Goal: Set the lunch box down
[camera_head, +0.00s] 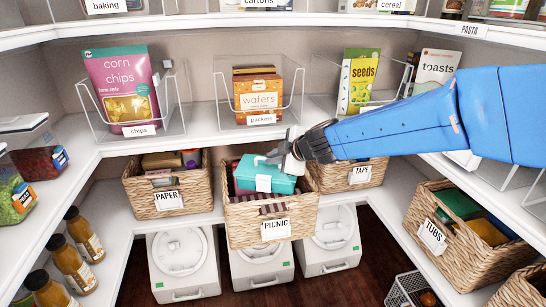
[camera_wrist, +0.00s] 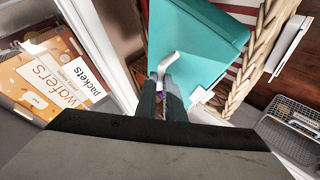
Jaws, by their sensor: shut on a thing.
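The teal lunch box (camera_head: 254,172) is at the mouth of the wicker basket labelled PICNIC (camera_head: 243,229), over a red-striped cloth (camera_head: 275,208). I cannot tell whether its underside touches the cloth. A pale clasp (camera_head: 263,184) shows on its front. My gripper (camera_head: 284,162) reaches in from the right and is shut on the lunch box at its top. In the wrist view, the fingers (camera_wrist: 169,88) close around a pale handle-like piece at the edge of the teal lunch box (camera_wrist: 200,45). The fingers hide part of that piece.
The PAPER basket (camera_head: 168,203) stands to the left and the TAPS basket (camera_head: 360,176) close to the right. Above is a shelf with a clear bin of wafers (camera_head: 258,95). White lidded bins (camera_head: 260,268) stand below. The TUBS basket (camera_head: 432,236) is at right.

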